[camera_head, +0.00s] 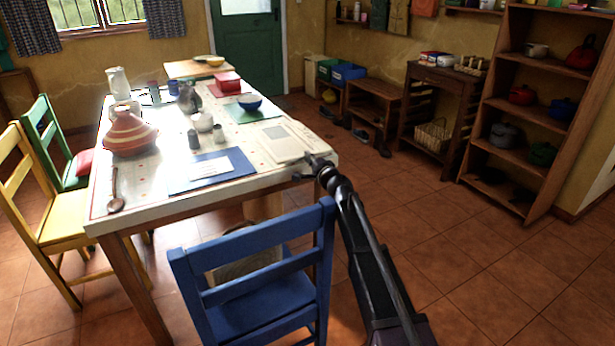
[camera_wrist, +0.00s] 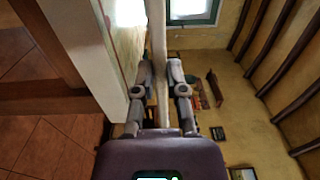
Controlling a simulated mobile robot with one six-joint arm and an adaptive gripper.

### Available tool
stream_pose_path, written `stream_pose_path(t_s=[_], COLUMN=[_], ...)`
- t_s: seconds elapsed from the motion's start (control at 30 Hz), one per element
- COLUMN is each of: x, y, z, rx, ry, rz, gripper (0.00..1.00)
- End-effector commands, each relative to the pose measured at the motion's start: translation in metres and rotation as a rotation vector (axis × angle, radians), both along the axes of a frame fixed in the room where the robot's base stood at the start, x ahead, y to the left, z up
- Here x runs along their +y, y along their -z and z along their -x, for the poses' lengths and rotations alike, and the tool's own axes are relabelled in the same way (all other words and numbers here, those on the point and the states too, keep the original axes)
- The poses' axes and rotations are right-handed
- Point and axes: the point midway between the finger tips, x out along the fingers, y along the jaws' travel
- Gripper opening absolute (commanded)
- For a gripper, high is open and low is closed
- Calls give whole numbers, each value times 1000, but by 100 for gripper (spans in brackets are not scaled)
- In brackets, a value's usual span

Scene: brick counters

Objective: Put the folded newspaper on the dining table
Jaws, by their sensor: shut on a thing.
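The folded newspaper (camera_head: 283,143) is a flat, pale sheet with a grey printed block, over the near right corner of the dining table (camera_head: 155,222). My gripper (camera_head: 308,168) is at its near right edge, by the table corner. In the wrist view the newspaper (camera_wrist: 159,60) shows edge-on as a thin pale strip between the two fingers of my gripper (camera_wrist: 162,85), which are shut on it. The table's white edge (camera_wrist: 88,55) lies to its left there. A gap shows between strip and tabletop near the fingers; whether the far part touches is unclear.
A blue placemat (camera_head: 235,160) with a white paper lies left of the newspaper, with small grey and white pots behind it. A blue chair (camera_head: 250,260) stands at the table's near side. Shelves (camera_head: 530,110) line the right wall. The tiled floor between is mostly clear.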

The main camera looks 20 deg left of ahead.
Motion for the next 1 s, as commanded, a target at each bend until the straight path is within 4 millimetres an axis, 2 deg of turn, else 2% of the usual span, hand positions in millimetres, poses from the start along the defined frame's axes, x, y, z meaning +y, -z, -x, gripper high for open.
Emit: stream_pose_path(t_s=[0.1,0.63,1.0], x=[0,0,0], y=[8,11,39], z=[0,0,0], rx=[0,0,0], ry=[0,0,0], rz=[0,0,0], gripper=[0,0,0])
